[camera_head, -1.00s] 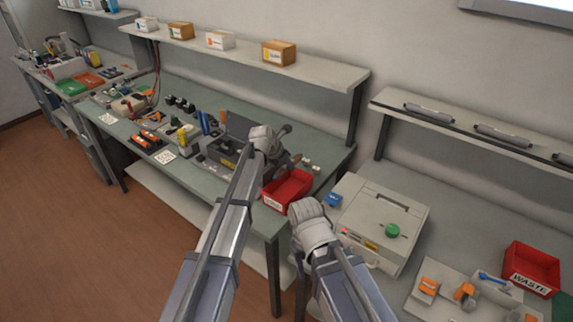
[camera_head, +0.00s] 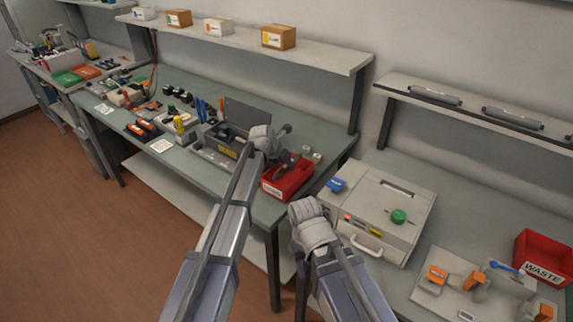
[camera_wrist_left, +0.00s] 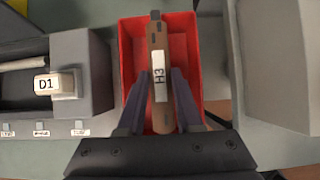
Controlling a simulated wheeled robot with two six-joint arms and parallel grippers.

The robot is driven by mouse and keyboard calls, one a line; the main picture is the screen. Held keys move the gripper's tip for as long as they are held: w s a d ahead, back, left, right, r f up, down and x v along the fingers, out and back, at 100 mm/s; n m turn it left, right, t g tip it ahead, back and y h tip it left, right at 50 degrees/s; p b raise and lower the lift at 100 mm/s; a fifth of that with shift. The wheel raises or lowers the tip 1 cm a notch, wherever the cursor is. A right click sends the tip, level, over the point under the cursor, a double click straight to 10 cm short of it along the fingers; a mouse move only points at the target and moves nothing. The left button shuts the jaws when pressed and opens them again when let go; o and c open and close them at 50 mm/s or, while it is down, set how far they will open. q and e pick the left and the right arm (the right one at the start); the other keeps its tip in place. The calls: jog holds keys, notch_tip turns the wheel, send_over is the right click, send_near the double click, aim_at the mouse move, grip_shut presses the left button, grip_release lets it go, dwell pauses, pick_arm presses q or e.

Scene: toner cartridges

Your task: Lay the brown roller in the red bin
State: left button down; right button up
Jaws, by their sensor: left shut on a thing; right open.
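The brown roller (camera_wrist_left: 160,112), with a white H3 label, is between the fingers of my left gripper (camera_wrist_left: 163,100) in the left wrist view. It points lengthwise over the red bin (camera_wrist_left: 130,55). In the head view my left gripper (camera_head: 277,150) is just above and behind the left part of this red bin (camera_head: 287,184), which has a white label on its front. The roller is mostly hidden there by my gripper. My right gripper (camera_head: 303,210) is open, in front of the beige case; its fingers are hard to make out.
A grey tray with a D1-labelled part (camera_wrist_left: 46,84) stands directly left of the bin. A beige case (camera_head: 375,215) with a green knob is to the right. A second red bin marked WASTE (camera_head: 543,270) is at far right. A shelf (camera_head: 320,58) overhangs the back.

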pick_arm(q)
jog(key=c, duration=0.5)
grip_release()
jog(key=shift+r, duration=0.1)
jog(key=p+v, duration=0.6)
jog(key=v, duration=0.1)
jog(key=shift+s+a+r+p, duration=0.15)
jog(key=shift+s+r+p, duration=0.05)
jog(key=shift+r+p, duration=0.15)
jog(key=shift+f, duration=0.1)
jog(key=s+a+f+m+g+y, duration=0.15)
jog(key=s+a+m, duration=0.35)
jog(key=s+m, duration=0.5)
jog(key=s+a+f+m+g+y, duration=0.15)
jog(key=s+a+m, duration=0.25)
jog(key=s+m, duration=0.55)
jog(key=s+a+m+g+y, duration=0.1)
jog(key=s+a+m+g, duration=0.1)
jog(key=s+a+m, duration=0.55)
jog(key=s+d+m+y, duration=0.1)
jog(key=s+d+m, duration=0.4)
jog(key=d, duration=0.8)
jog(key=s, duration=0.3)
jog(key=shift+d+f+m+g, duration=0.2)
jog(key=shift+d+m+g, duration=0.1)
